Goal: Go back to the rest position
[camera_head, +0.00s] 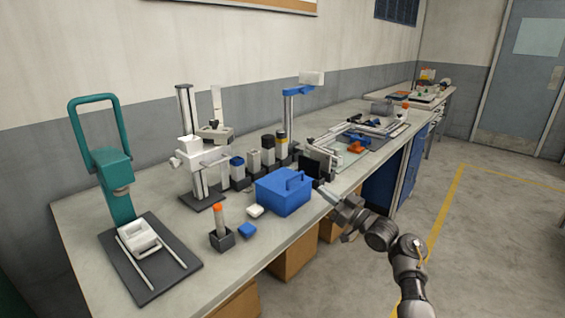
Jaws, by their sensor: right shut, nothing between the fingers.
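My right arm comes in from the lower right. My right gripper (328,193) is at the front edge of the workbench (255,243), just right of a blue box with a handle (284,192). The gripper is shut and small in the picture, and I see nothing held in it. I cannot tell its exact gap to the box. My left gripper and arm are not in view. No film reel can be made out clearly.
A teal press (110,170) stands on a dark base at the left. An orange-tipped tube (219,216) sits near the front. Open floor (490,230) lies to the right.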

